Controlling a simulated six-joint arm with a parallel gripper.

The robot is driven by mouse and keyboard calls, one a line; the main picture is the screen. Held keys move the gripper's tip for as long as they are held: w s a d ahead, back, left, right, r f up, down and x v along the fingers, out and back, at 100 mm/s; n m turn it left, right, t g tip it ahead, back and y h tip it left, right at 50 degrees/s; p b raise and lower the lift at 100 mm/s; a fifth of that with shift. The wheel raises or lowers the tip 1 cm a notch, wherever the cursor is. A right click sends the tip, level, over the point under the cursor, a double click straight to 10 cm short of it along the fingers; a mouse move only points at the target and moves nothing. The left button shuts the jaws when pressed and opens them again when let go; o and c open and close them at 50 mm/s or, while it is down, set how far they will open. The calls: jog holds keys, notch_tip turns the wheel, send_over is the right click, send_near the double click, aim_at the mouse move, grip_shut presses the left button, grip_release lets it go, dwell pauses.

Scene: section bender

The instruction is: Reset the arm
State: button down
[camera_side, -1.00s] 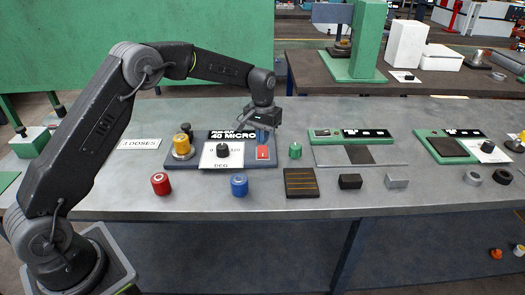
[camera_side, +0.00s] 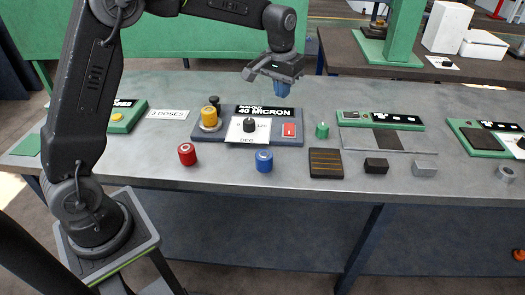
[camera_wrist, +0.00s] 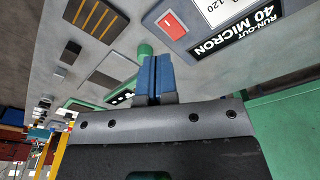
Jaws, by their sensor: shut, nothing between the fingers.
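My gripper (camera_side: 282,88) is above the bench, behind the upper right edge of the panel marked RUN-OUT 40 MICRON (camera_side: 213,130). Its blue fingers are together with nothing between them, and they also show in the wrist view (camera_wrist: 154,76). The panel carries a red switch (camera_side: 289,130), a dark knob (camera_side: 249,125) on a white dial card and a yellow knob (camera_side: 209,117). In the wrist view the red switch (camera_wrist: 171,25) lies beyond the fingertips and nothing is touching it.
A green knob (camera_side: 322,130) stands right of the panel. A red cylinder (camera_side: 187,154), a blue cylinder (camera_side: 264,160), a dark striped pad (camera_side: 326,163), a black block (camera_side: 376,166) and a grey block (camera_side: 425,169) line the front. Green-framed devices (camera_side: 380,120) stand farther right.

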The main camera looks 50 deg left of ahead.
jog(key=s+d+r+m+t, duration=0.15)
jog(key=s+r, duration=0.25)
jog(key=s, duration=0.7)
jog(key=s+d+r+t, duration=0.2)
jog(key=s+r, duration=0.3)
jog(key=s, duration=0.6)
jog(key=s+f, duration=0.3)
jog(key=s, duration=0.4)
jog(key=shift+s+d+f+m+t, duration=0.15)
jog(key=shift+s+d+m+t, duration=0.1)
jog(key=shift+d+m+t, duration=0.15)
